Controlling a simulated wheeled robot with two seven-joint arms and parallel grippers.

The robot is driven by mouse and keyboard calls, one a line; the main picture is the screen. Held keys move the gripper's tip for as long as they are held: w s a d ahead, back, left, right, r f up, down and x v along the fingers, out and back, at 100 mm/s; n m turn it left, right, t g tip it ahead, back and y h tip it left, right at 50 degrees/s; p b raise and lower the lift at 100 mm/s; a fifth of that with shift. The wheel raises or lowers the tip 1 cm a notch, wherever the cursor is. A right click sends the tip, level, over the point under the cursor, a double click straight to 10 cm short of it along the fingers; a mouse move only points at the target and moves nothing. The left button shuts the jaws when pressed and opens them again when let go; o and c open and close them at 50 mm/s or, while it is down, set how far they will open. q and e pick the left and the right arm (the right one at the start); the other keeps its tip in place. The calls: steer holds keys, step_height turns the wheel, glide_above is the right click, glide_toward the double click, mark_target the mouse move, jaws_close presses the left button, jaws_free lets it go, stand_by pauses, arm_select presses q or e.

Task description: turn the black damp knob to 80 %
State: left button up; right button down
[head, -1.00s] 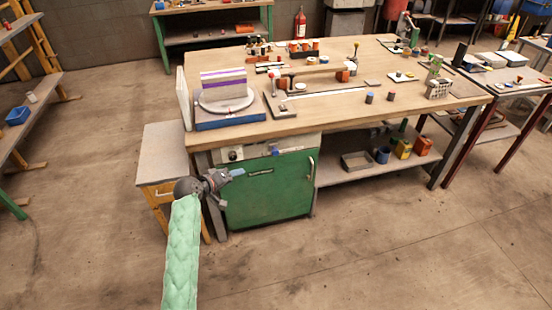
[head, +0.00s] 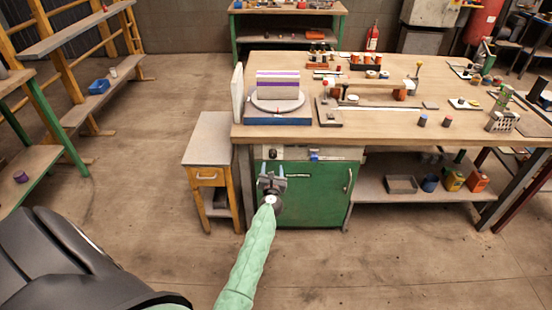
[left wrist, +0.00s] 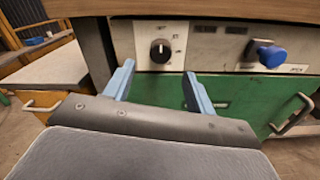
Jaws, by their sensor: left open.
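The black damp knob (left wrist: 160,51) sits on a pale control panel (left wrist: 205,42) under the workbench top, with small printed marks around it. In the left wrist view it shows ahead of my left gripper (left wrist: 158,88), between its two blue fingers and beyond them. My left gripper is open and empty, apart from the knob. In the head view the left gripper (head: 271,172) is in front of the green cabinet's upper left part, and the knob is too small to tell clearly there. My right gripper is not in view.
A blue knob (left wrist: 271,55) is on the same panel to the right. The green cabinet door (head: 312,193) has a handle at its right. A small side table (head: 209,140) stands left of the workbench (head: 390,130). Open floor lies in front.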

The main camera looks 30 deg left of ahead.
mark_target(273, 157)
arm_select(q)
steer(key=x, duration=0.7)
steer(key=shift+w+a, duration=0.15)
steer(key=shift+w, duration=0.25)
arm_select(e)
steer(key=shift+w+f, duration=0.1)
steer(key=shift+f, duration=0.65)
arm_select(q)
steer(key=c, duration=1)
